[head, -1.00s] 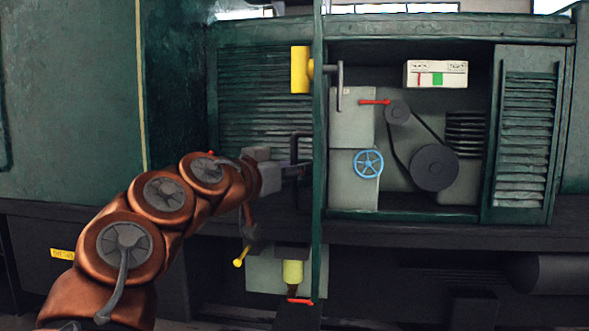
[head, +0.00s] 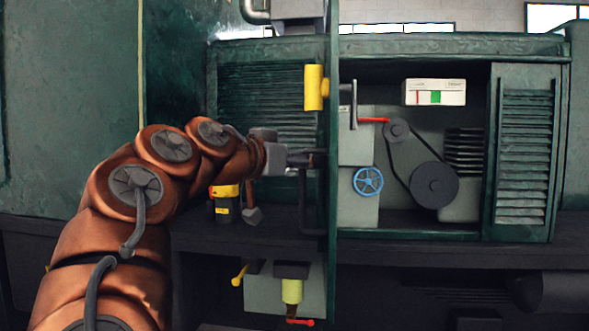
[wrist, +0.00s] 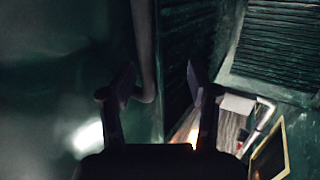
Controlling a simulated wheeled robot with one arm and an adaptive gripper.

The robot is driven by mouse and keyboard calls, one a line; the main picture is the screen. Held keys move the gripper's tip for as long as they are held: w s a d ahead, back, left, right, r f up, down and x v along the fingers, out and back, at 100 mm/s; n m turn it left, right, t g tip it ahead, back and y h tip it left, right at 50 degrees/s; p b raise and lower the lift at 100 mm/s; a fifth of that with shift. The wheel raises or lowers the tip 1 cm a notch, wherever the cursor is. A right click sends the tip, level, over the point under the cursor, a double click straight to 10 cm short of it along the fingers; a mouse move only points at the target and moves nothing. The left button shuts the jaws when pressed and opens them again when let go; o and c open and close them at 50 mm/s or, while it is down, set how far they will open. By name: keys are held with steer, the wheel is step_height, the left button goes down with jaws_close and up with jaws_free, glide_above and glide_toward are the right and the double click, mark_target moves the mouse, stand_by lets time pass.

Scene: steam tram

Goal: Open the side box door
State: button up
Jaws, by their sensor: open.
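The side box door (head: 333,150) is green and stands out toward me, seen nearly edge-on. Right of it, the box interior shows. A dark bent handle (head: 303,205) is on the door's left side. My gripper (head: 322,158) is at the handle's upper end, close to the door. In the wrist view my gripper (wrist: 158,75) is open, and a dark bar, likely the handle (wrist: 145,45), lies between the fingers near the left one. I cannot tell whether it touches. A green surface, likely the door (wrist: 60,80), fills the left of that view.
The box holds a blue wheel (head: 368,181), a belt drive (head: 434,185) and a red lever (head: 373,120). A louvred panel (head: 525,150) stands at right. A yellow fitting (head: 315,87) is beside the door's upper part. A grey box (head: 285,288) hangs below.

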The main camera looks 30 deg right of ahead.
step_height(320, 180, up, 7)
steer(key=a+t+h, duration=0.1)
steer(key=a, duration=0.1)
steer(key=shift+w+a+n+t, duration=0.2)
steer(key=shift+n+t, duration=0.1)
steer(key=shift+n, duration=0.1)
steer(key=shift+a+r, duration=0.1)
step_height(320, 180, down, 5)
steer(key=s+d+m+g+y, duration=0.1)
steer(key=g, duration=0.1)
steer(key=w+a+f+p, duration=0.1)
steer(key=w+a+p, duration=0.2)
steer(key=a, duration=0.4)
steer(key=shift+f+y+p, duration=0.3)
stand_by(0.8)
